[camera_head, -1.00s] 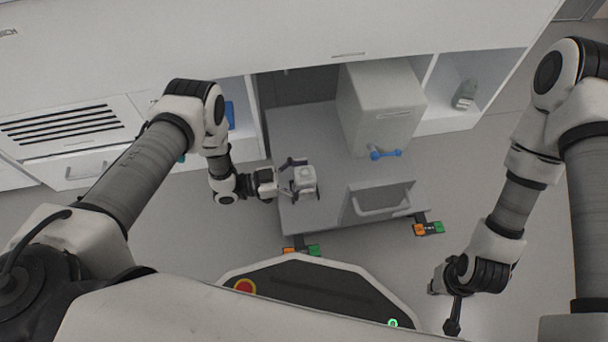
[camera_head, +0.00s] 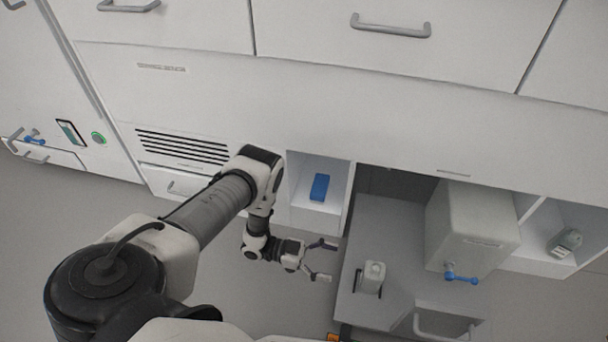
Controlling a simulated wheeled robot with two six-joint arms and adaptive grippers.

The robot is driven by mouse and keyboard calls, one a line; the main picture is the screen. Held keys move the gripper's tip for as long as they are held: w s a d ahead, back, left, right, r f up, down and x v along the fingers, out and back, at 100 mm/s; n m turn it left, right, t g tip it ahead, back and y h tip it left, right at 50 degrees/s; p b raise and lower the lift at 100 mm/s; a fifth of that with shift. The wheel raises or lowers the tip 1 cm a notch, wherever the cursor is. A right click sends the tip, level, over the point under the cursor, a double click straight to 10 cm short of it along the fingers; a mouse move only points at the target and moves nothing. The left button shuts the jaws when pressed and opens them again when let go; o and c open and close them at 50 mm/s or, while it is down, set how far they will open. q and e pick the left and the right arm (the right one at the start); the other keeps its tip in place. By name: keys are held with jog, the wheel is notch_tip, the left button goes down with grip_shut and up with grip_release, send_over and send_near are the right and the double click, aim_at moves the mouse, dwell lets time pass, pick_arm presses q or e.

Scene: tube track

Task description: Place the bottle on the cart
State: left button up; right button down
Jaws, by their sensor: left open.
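A pale bottle (camera_head: 373,274) with a light cap stands on the grey cart (camera_head: 385,223), near its left edge. My left gripper (camera_head: 329,261) is open and empty. It is just left of the cart and the bottle, with a gap between its fingers and the bottle. My right gripper does not show in this view.
A large white box (camera_head: 468,232) with a blue valve handle (camera_head: 461,279) stands on the cart, right of the bottle. A blue object (camera_head: 319,187) sits in the open shelf on the left. Another small bottle (camera_head: 567,243) stands in the right shelf. White cabinets line the back.

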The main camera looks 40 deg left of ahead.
pick_arm(q)
jog(key=s+a+r+n+g+y, duration=0.2)
jog(key=s+n+g+y, duration=0.1)
jog(key=s+n+y, duration=0.4)
jog(key=s+a+r+n+g+y, duration=0.2)
jog(key=s+n+y, duration=0.4)
jog(key=s+y, duration=0.3)
jog(key=shift+s+r+n+g+y, duration=0.35)
jog(key=shift+s+r+g, duration=0.25)
jog(key=shift+s+g, duration=0.3)
jog(key=shift+w+a, duration=0.1)
